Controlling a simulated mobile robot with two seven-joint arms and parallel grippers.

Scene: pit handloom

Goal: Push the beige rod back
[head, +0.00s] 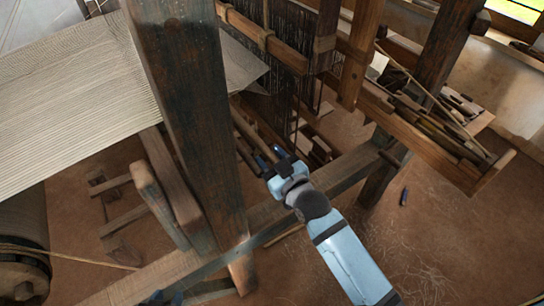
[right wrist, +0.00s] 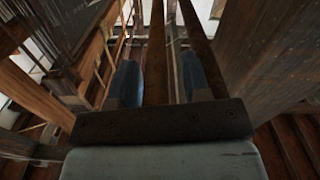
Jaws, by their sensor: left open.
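A slim beige-brown rod (head: 254,134) runs down between the loom parts near the middle of the head view. Its near end is at my right gripper (head: 279,158). In the right wrist view a long rod (right wrist: 155,50) runs away between the two blue fingers, which stand apart; it looks darker there, and I cannot tell whether a finger touches it. My left gripper (head: 168,298) shows only in small part at the bottom edge of the head view, below the thick post, well away from the rod.
A thick dark post (head: 185,100) stands left of the rod. A low wooden beam (head: 340,178) crosses beneath my right arm. A wooden tray (head: 425,125) of sticks is at right. Woven cloth (head: 75,95) spans the upper left. The floor at lower right is mostly clear.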

